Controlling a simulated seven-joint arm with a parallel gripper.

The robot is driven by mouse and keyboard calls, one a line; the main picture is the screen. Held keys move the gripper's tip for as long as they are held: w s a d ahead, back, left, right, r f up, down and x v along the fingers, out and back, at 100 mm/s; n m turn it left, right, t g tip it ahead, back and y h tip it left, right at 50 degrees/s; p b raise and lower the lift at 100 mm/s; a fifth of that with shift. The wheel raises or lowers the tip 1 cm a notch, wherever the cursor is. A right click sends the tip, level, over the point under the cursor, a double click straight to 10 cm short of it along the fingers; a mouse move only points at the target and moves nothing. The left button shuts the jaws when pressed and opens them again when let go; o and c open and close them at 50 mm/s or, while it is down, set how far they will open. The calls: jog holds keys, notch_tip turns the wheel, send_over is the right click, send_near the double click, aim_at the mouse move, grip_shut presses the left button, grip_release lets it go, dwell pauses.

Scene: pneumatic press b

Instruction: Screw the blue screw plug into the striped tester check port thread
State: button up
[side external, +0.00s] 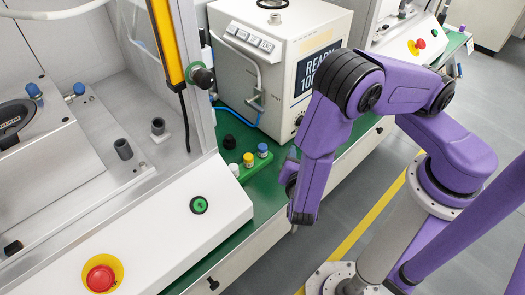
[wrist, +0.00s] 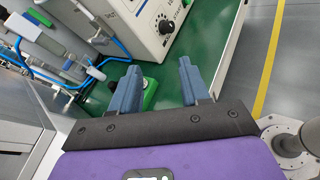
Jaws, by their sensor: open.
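A blue-capped plug (side external: 262,150) stands upright at the far end of a small green holder (side external: 247,170). Part of a green holder also shows behind the left finger in the wrist view (wrist: 151,96), with a dark top. No blue plug can be made out there. My gripper (wrist: 158,66) is open and empty, its two blue-grey fingers apart over the green bench. In the side view my wrist is right of the holder, and the fingers are mostly hidden. A white tester box (side external: 282,60) stands behind the holder. I cannot make out a striped port thread.
A yellow-capped piece (side external: 249,159) and a pale piece (side external: 233,169) share the holder. The press housing (side external: 205,215), with a red stop button (side external: 100,278), is at left. Blue tubing (wrist: 65,78) runs left of my fingers.

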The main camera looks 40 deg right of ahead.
jog(key=w+f+n+t+y, duration=0.1)
jog(key=f+n+t, duration=0.1)
jog(key=f+n, duration=0.1)
jog(key=w+f+n+t+y, duration=0.1)
jog(key=f+n+t+y, duration=0.1)
jog(key=f, duration=0.3)
jog(key=f+n+t+y, duration=0.2)
jog(key=f+n+t, duration=0.2)
jog(key=f+n, duration=0.1)
jog(key=shift+w+a, duration=0.15)
jog(key=shift+w, duration=0.25)
jog(key=shift+w+f+n+y, duration=0.1)
jog(key=shift+f+n+y, duration=0.35)
jog(key=shift+y, duration=0.15)
send_near(260, 145)
jog(key=w, duration=0.1)
jog(key=w+d+f, duration=0.1)
jog(key=w+d, duration=0.1)
jog(key=w, duration=0.1)
jog(key=shift+w+f, duration=0.1)
jog(key=shift+f, duration=0.25)
jog(key=shift+x, duration=3.25)
jog(key=shift+a+r, duration=0.15)
jog(key=shift+a, duration=0.05)
jog(key=c, duration=0.7)
